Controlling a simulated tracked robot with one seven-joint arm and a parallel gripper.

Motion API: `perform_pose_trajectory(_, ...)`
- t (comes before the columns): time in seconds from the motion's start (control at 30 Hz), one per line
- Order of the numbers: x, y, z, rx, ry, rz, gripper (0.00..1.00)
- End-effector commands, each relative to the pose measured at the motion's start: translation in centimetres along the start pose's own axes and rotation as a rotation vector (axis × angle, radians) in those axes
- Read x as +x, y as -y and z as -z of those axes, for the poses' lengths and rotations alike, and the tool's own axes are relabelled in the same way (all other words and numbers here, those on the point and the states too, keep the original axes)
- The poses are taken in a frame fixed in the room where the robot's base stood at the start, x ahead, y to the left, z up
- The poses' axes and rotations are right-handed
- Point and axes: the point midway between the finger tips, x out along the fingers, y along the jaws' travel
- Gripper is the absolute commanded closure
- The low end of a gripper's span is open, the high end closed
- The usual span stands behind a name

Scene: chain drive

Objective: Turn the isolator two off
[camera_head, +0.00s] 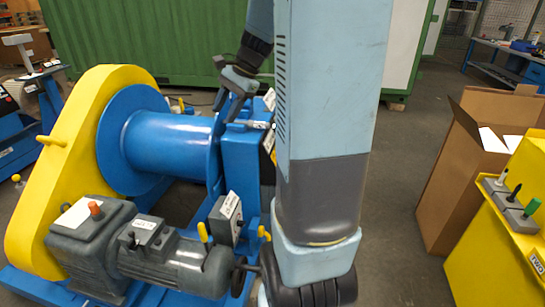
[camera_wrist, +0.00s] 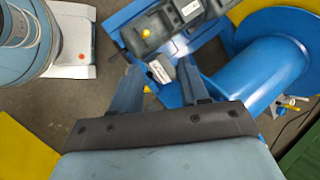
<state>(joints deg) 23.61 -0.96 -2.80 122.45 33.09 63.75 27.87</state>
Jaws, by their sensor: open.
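I cannot tell for certain which part is isolator two. A grey box with a white label (camera_head: 226,218) stands upright beside the motor on the blue winch frame in the head view. A yellow knob (camera_head: 203,232) shows beside it. My gripper (camera_head: 233,103) is raised above the winch frame, right of the blue drum, partly covered by my arm. In the wrist view my gripper (camera_wrist: 160,82) is open, with nothing held. A small white-labelled part (camera_wrist: 159,71) shows between the fingers, apparently below them. A grey part with a yellow knob (camera_wrist: 146,34) shows further up.
The blue drum (camera_head: 170,145) and yellow guard (camera_head: 55,175) are left of my arm. A grey motor (camera_head: 175,262) sits in front. At right are a cardboard box (camera_head: 450,190) and a yellow cabinet (camera_head: 490,260) with a lever block (camera_head: 510,207). Open floor lies between.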

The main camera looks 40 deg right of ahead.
Motion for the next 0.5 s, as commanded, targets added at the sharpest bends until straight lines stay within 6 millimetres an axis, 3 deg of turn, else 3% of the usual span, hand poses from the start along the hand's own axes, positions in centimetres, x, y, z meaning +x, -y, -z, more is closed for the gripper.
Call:
perform_pose_trajectory(0.03, 0.4, 0.3, 1.9, 0.074, 0.026, 0.012, 0.55)
perform_pose_trajectory(0.27, 1.8, 1.3, 9.7, 0.391, 0.143, 0.085, 0.55)
perform_pose_trajectory(0.5, 3.5, 0.5, 18.8, 0.716, 0.268, 0.169, 0.55)
